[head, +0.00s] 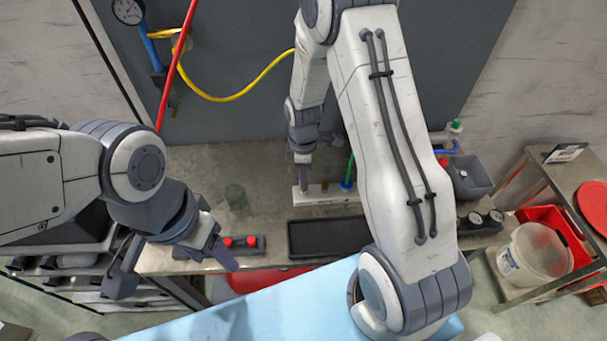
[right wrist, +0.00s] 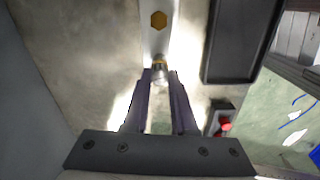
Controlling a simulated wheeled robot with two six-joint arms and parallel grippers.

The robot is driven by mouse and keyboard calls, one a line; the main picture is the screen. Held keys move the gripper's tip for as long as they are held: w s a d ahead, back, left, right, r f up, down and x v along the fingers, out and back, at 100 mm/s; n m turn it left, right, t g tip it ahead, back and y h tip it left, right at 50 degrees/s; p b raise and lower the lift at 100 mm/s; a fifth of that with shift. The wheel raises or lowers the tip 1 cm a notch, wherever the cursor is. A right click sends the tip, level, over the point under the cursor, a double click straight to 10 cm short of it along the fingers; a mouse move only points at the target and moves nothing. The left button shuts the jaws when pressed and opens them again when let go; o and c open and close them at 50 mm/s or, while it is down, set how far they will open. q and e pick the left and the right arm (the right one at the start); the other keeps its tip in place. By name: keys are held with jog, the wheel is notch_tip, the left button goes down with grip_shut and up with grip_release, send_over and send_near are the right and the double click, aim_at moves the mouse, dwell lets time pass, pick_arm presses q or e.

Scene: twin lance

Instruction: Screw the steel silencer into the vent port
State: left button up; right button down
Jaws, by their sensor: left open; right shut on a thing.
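The silver steel silencer (right wrist: 160,76) is between the fingertips of my right gripper (right wrist: 161,82) in the right wrist view, and the gripper is shut on it. Its far end meets a yellow ring at the end of a pale manifold block (right wrist: 157,43). I cannot tell whether it is threaded into the vent port, which is hidden. In the head view my right gripper (head: 304,183) points down at the left end of the manifold block (head: 332,195); the silencer is too small to make out there. My left gripper (head: 174,262) is open and empty near the bench's front edge.
A black tray (head: 328,237) lies in front of the manifold. A box with red buttons (head: 240,243) sits near my left gripper. A grey bin (head: 468,180) stands at the bench's right. A white bucket (head: 535,255) stands on the side cart. Yellow and red hoses hang behind.

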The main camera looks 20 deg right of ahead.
jog(key=m, duration=0.7)
jog(key=shift+w+m, duration=0.1)
jog(key=shift+m, duration=0.3)
jog(key=m, duration=0.4)
jog(key=shift+p, duration=0.35)
jog(key=m, duration=0.4)
jog(key=shift+m, duration=0.3)
jog(key=c, duration=0.9)
grip_release()
jog(key=shift+o, duration=0.2)
